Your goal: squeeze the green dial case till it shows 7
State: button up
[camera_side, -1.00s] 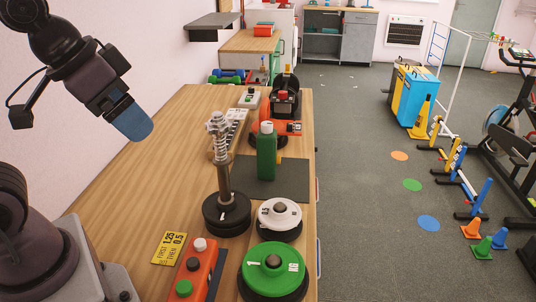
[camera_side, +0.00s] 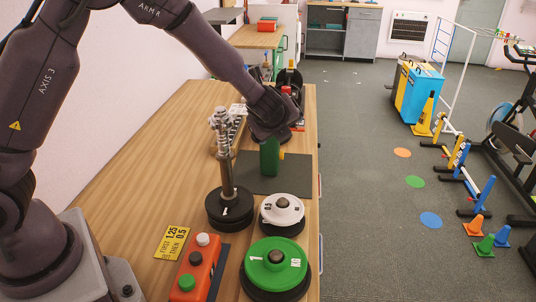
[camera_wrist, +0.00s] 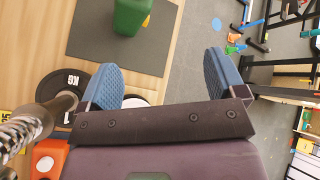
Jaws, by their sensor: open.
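A green bottle-shaped object (camera_side: 270,157) stands on a dark mat in the side view, with my wrist hiding its upper part. It also shows at the top of the wrist view (camera_wrist: 130,14), cut off by the frame edge. I can make out no dial or number on it, and no other green dial case. My gripper (camera_wrist: 163,80) is open and empty, its two blue fingers apart, with the green object ahead of them and left of their middle. In the side view my wrist covers the fingers.
A white disc (camera_side: 282,209), a green weight plate (camera_side: 276,262) and an orange button box (camera_side: 196,268) are nearer. A yellow card (camera_side: 172,243) lies left. The table's left part is clear.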

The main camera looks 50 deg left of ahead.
aim_at(271, 154)
jog(key=shift+w+a+f+m+y, duration=0.25)
jog(key=shift+w+a+f+m, duration=1.1)
jog(key=shift+f, duration=1.25)
jog(key=shift+w+a+f+m+y, duration=0.4)
jog(key=shift+a+f+m, duration=0.45)
jog(key=shift+a+f, duration=1.35)
jog(key=shift+w+a+f+m+y, duration=0.15)
jog(key=shift+w+a+f+m, duration=1)
jog(key=shift+f, duration=1.8)
jog(key=c, duration=0.9)
